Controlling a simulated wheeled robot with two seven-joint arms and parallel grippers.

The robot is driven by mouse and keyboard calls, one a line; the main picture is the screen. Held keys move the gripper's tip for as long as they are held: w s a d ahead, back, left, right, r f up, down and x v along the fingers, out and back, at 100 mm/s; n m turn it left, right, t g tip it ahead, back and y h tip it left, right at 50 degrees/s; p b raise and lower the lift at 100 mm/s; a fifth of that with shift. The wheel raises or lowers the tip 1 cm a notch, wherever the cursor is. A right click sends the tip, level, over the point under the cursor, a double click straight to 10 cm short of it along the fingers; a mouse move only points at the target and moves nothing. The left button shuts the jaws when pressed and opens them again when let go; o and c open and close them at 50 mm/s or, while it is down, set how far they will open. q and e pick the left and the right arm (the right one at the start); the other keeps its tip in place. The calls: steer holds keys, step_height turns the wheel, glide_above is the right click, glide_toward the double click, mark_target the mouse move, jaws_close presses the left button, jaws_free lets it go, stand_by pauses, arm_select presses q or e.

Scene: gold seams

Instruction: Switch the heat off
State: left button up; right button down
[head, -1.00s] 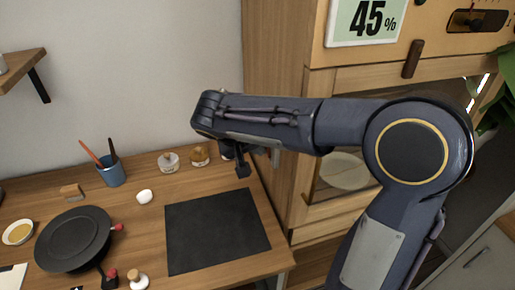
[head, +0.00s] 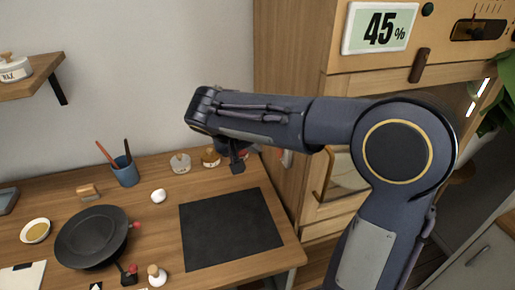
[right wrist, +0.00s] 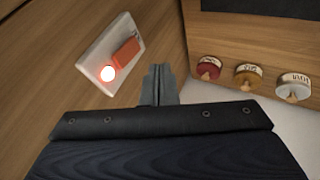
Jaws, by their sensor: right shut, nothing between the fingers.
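A white switch plate (right wrist: 112,55) with an orange rocker (right wrist: 125,52) is on a wooden panel in the right wrist view. In the head view the right gripper (head: 237,163) hangs under the forearm near the tall wooden cabinet's side, partly hidden. A small pale patch shows on that side just right of it; I cannot tell if it is the plate. My left gripper is out of view.
Several small jars (right wrist: 245,77) stand right of the gripper in the wrist view. The desk holds a dark mat (head: 232,230), a black round pan-like dish (head: 92,237) and a blue brush cup (head: 126,173). The cabinet (head: 290,100) carries a 45% display (head: 380,27).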

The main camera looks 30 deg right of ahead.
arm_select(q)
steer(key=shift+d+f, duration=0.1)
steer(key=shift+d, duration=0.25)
arm_select(e)
steer(key=v, duration=0.9)
steer(key=shift+d+r, duration=0.3)
steer(key=shift+d, duration=0.1)
steer(key=shift+s, duration=0.15)
